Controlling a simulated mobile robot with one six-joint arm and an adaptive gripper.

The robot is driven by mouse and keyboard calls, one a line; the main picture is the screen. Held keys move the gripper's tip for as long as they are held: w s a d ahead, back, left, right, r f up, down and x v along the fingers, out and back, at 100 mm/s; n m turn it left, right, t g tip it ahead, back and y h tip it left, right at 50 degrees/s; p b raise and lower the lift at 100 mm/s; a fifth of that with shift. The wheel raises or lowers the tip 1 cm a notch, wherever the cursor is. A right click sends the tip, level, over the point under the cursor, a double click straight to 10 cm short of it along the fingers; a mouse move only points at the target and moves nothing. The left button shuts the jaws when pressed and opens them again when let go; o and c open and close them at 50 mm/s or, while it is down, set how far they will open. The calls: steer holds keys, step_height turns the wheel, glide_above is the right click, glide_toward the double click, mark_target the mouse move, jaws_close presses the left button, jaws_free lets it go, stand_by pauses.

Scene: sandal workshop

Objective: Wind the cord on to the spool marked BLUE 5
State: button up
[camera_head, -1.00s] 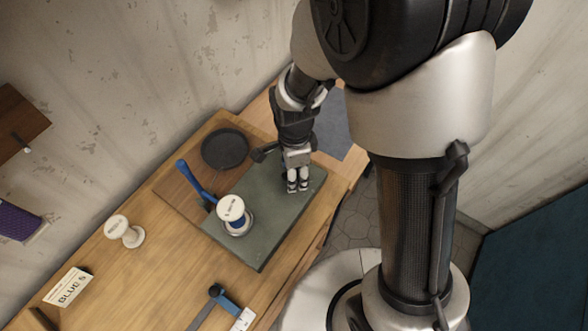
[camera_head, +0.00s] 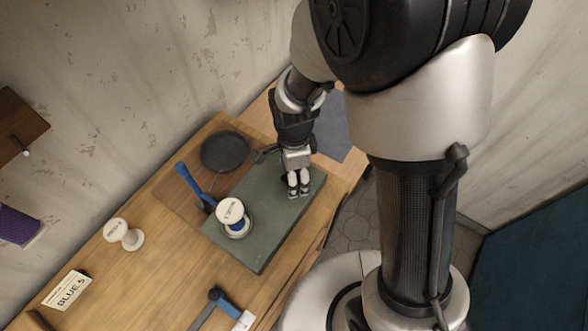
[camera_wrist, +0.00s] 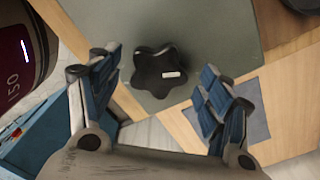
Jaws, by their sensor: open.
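A white-topped spool (camera_head: 230,210) with a blue band stands upright on the green mat (camera_head: 263,245) in the head view. Its top marking is too small to read. A card reading BLUE 5 (camera_head: 67,290) lies at the lower left. My gripper (camera_head: 298,184) is open, pointing down over the mat's right part. In the wrist view, a dark star-shaped knob (camera_wrist: 153,75) with a white mark shows between and beyond my open blue-padded fingers (camera_wrist: 160,85). No cord can be made out.
A round dark dish (camera_head: 225,150) sits at the back of the bench. A blue-and-grey tool (camera_head: 221,299) lies near the front edge.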

step_height(320, 180, up, 12)
stand_by(0.5)
stand_by(0.9)
steer(key=s+d+r+n+t+b, duration=0.1)
steer(key=s+d+r+n+t, duration=0.3)
steer(key=s+d+r+n, duration=0.6)
steer(key=s+d+n, duration=0.1)
steer(key=s+n, duration=0.3)
steer(key=n, duration=0.2)
steer(key=shift+d+r+t, duration=0.25)
steer(key=shift+r+t, duration=0.05)
steer(key=shift+r, duration=0.05)
steer(key=shift+a, duration=0.1)
